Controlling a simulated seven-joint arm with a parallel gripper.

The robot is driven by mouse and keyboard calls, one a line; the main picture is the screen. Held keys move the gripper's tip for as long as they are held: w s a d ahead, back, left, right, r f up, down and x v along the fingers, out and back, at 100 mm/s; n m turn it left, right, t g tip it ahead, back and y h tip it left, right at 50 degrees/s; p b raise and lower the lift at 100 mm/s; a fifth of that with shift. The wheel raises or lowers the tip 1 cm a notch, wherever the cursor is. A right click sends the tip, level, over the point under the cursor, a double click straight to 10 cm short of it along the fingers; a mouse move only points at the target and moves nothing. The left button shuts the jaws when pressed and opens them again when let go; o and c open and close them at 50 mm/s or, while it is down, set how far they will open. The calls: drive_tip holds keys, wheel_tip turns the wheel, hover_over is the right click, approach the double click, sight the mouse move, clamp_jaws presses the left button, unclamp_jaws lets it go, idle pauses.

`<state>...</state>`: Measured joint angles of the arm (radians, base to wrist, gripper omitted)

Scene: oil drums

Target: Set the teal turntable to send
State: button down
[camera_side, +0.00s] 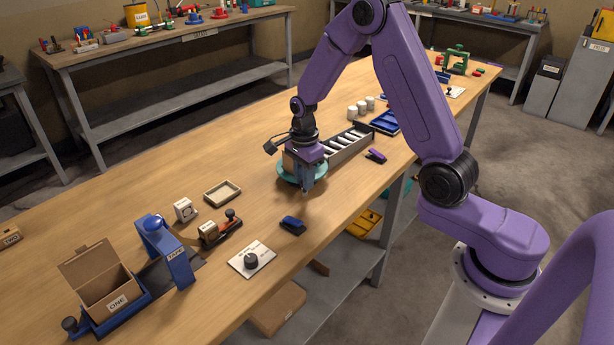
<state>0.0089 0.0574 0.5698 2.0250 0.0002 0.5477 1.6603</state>
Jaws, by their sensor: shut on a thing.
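The teal turntable (285,175) lies on the wooden bench near the middle of the view, left of the grey roller track. A brown block or box (289,162) shows on it, partly covered by my gripper. My gripper (307,184) is low at the turntable's front side, pointing down. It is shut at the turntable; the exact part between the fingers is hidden. No send marking can be read here.
A grey roller track (350,143) stands just right of the turntable. A blue-black tool (292,225), a purple-black tool (376,156), a white dial plate (251,259) and a shallow tray (222,192) lie around.

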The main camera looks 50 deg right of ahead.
drive_tip(key=shift+w+r, duration=0.1)
drive_tip(key=shift+w, duration=0.1)
idle(0.3)
drive_tip(key=c, duration=0.9)
unclamp_jaws()
drive_tip(key=shift+a, duration=0.1)
drive_tip(key=shift+c, duration=0.2)
drive_tip(key=shift+s, duration=0.1)
wheel_tip(320, 180, up, 17)
drive_tip(key=shift+r, duration=0.15)
